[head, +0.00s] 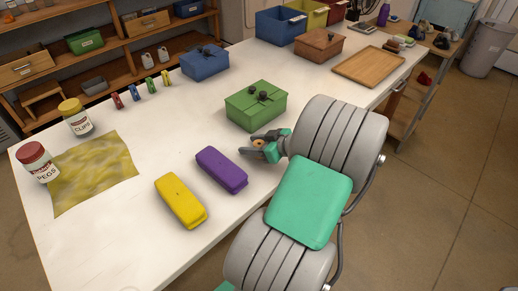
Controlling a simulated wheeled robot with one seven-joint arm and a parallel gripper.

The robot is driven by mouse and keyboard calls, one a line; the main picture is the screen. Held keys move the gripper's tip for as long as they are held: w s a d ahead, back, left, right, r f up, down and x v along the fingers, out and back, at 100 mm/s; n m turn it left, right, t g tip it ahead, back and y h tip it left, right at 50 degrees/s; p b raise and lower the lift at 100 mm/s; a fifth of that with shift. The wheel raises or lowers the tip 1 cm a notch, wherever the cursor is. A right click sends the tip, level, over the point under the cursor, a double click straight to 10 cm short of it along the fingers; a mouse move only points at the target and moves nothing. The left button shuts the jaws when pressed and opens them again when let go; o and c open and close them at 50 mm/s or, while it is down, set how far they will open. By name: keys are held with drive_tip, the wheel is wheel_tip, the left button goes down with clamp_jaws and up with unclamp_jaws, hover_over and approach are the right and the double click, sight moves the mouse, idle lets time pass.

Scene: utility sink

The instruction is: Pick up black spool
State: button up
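I cannot clearly make out a black spool. Small dark round pieces (262,95) sit on top of the green box (256,108), but I cannot tell whether any is a spool. My gripper (255,148) is low over the white table, in front of the green box and to the right of the purple block (221,170). A small orange-brown patch shows between its dark fingers. I cannot tell whether it is a held thing or how far apart the fingers are. My arm hides part of the table at the right.
A yellow block (181,200) lies left of the purple one. A yellow cloth (92,172), two jars (76,118) and small coloured pegs (134,93) are at left. A blue box (205,63), brown box (320,45) and wooden tray (368,66) stand farther back.

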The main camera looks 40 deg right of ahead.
clamp_jaws()
drive_tip(key=shift+r, duration=0.15)
idle(0.4)
